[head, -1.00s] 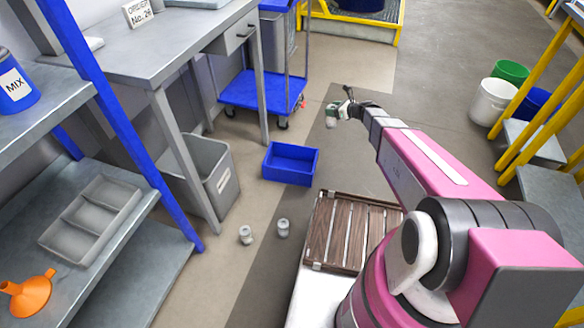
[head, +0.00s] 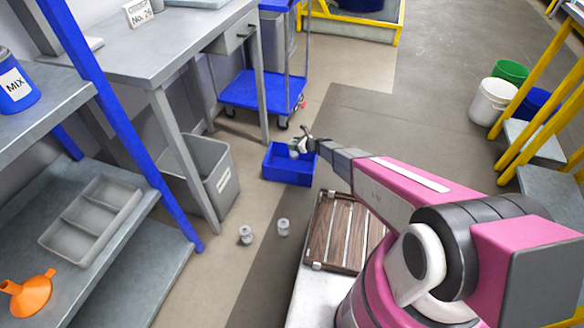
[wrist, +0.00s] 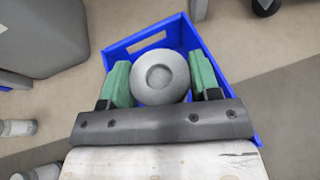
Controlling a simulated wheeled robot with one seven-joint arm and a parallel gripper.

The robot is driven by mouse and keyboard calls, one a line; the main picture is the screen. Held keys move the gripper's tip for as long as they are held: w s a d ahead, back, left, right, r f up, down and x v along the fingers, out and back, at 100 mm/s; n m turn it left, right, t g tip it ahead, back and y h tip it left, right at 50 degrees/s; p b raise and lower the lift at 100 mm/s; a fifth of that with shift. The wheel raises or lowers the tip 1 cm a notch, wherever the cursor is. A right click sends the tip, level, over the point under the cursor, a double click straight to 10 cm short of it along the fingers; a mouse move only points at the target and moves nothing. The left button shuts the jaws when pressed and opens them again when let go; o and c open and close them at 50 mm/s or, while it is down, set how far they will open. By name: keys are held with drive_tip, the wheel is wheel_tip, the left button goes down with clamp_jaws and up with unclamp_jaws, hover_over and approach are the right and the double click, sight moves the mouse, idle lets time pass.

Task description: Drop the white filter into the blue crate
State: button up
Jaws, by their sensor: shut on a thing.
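The blue crate (head: 290,172) stands on the floor near the table leg in the head view. In the wrist view the crate (wrist: 211,58) lies beneath my gripper, and its rim and a slotted wall show around the held thing. My gripper (head: 300,148) is over the crate in the head view. In the wrist view its green fingers (wrist: 160,82) are shut on the white filter (wrist: 160,77), one on each side. The filter is round with a shallow hollow in its end. The filter's lower end and its height above the crate floor are hidden.
Two small whitish pieces, one at the left (head: 246,235) and one at the right (head: 283,227), stand on the floor before the crate. A grey bin (head: 208,172) is left of the crate. A blue trolley (head: 262,92) stands behind it.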

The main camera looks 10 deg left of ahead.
drive_tip(key=shift+f, duration=2.6)
drive_tip(key=o, duration=1)
drive_tip(key=v, duration=1.1)
drive_tip(key=shift+f, duration=0.1)
